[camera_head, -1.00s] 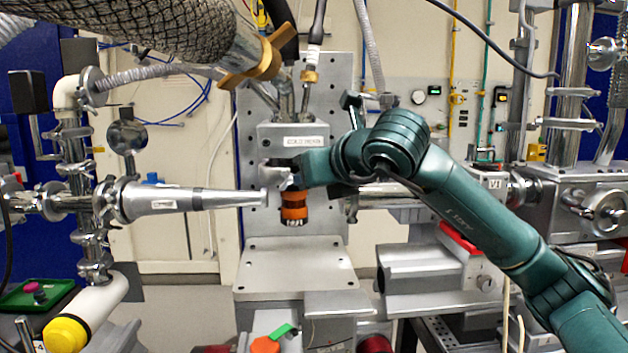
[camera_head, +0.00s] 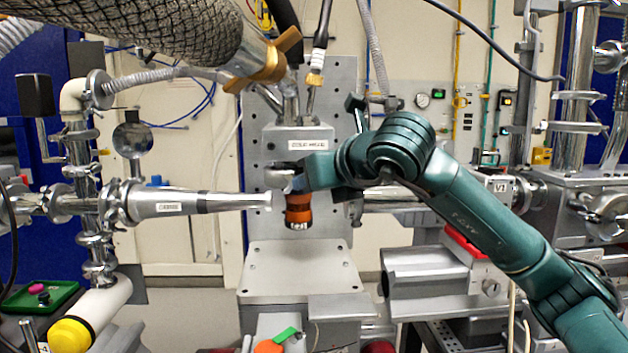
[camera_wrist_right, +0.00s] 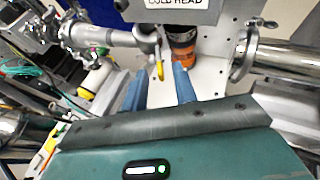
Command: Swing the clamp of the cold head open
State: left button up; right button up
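The cold head (camera_head: 298,143) is the labelled grey block on the upright plate, with an orange-banded part (camera_head: 298,210) hanging below it. The clamp appears as a silver curved piece (camera_head: 283,178) under the block, partly hidden by my right gripper. In the wrist view the silver clamp piece (camera_wrist_right: 147,40) lies left of the dark neck, and a yellow lever (camera_wrist_right: 160,71) hangs from it. My right gripper (camera_wrist_right: 160,86) has its two blue fingers apart. The lever appears in line with the gap; contact cannot be told. My left gripper is not in view.
A silver tapered tube (camera_head: 180,202) reaches in from the left, close to the orange part. A braided hose (camera_head: 150,40) with a brass fitting crosses the upper left. A bare grey platform (camera_head: 300,268) stands below. A beam pipe (camera_head: 405,198) runs behind my right arm.

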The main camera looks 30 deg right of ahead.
jog(key=b+v, duration=0.2)
jog(key=v, duration=1.1)
